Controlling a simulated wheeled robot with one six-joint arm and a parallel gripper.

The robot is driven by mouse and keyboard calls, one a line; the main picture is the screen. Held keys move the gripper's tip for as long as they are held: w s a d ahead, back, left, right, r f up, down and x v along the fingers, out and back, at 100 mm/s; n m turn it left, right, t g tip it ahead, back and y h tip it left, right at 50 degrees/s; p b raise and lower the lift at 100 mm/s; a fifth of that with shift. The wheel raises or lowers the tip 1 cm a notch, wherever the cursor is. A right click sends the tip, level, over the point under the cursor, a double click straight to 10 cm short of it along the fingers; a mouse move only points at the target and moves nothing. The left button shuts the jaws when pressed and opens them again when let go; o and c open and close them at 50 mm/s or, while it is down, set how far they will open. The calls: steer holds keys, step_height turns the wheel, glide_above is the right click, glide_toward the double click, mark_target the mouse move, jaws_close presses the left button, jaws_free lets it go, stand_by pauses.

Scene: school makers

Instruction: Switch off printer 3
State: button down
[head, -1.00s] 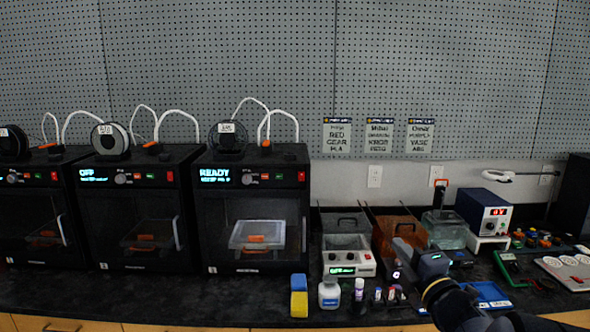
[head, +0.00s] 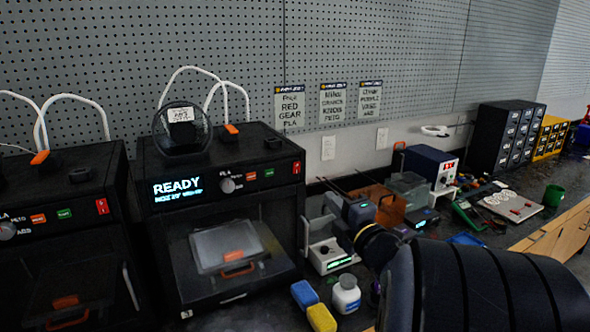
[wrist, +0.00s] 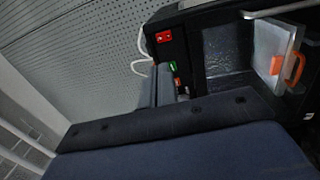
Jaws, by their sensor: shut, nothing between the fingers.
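The rightmost printer (head: 220,205) shows a lit READY display (head: 177,187). Its red switch (head: 296,167) is at the right end of the front panel, beside a green button and an orange button. The number label is too small to read. My gripper (head: 335,195) is shut and empty, to the right of this printer and apart from it. In the wrist view the gripper (wrist: 165,115) fills the lower part. A red switch (wrist: 164,37), a green button (wrist: 172,65) and an orange-handled door (wrist: 290,65) of a printer show beyond it.
Another printer (head: 60,235) stands to the left with its own red switch (head: 102,207). A blue block (head: 304,293), a yellow block (head: 321,318) and a white bottle (head: 346,294) stand at the bench front. Bench equipment crowds the right, including a blue power supply (head: 432,165).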

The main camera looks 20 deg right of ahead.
steer(key=shift+w, duration=0.1)
steer(key=p, duration=0.4)
glide_toward(298, 163)
steer(key=w, duration=0.5)
steer(key=shift+w+a+r, duration=0.1)
steer(key=shift+w, duration=0.85)
steer(key=r+g+p, duration=0.1)
steer(key=p, duration=0.1)
steer(key=shift+w+r+p, duration=0.15)
steer(key=shift+w+p, duration=0.05)
steer(key=shift+p, duration=0.15)
steer(key=shift+r+g+p, duration=0.1)
steer(key=shift+g+p, duration=0.4)
steer(key=shift+p, duration=0.25)
steer(key=shift+f+b, duration=0.25)
steer(key=shift+b, duration=0.05)
